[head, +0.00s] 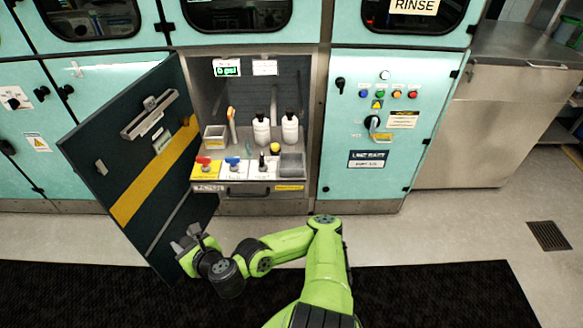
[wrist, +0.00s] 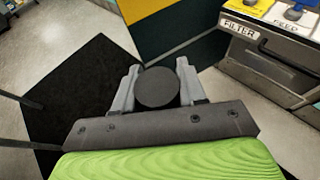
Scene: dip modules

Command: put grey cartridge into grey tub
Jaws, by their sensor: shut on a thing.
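My gripper (head: 191,236) is in front of the open dark cabinet door, low and to the left of the cabinet opening. In the wrist view its two pale fingers (wrist: 157,82) are shut on the grey cartridge (wrist: 157,88), whose dark round end faces the camera. The cartridge is hard to make out in the head view. Two grey containers stand in the cabinet: a dark grey box (head: 292,162) at the front right of the shelf and a lighter grey open bin (head: 214,137) at the back left. I cannot tell which is the grey tub.
The open door (head: 140,150) stands left of the opening. Yellow and white panels with red, blue and black fittings (head: 235,167) line the drawer front. Two white bottles (head: 290,130) and an orange-topped tool (head: 231,122) stand behind. Floor before the cabinet is clear.

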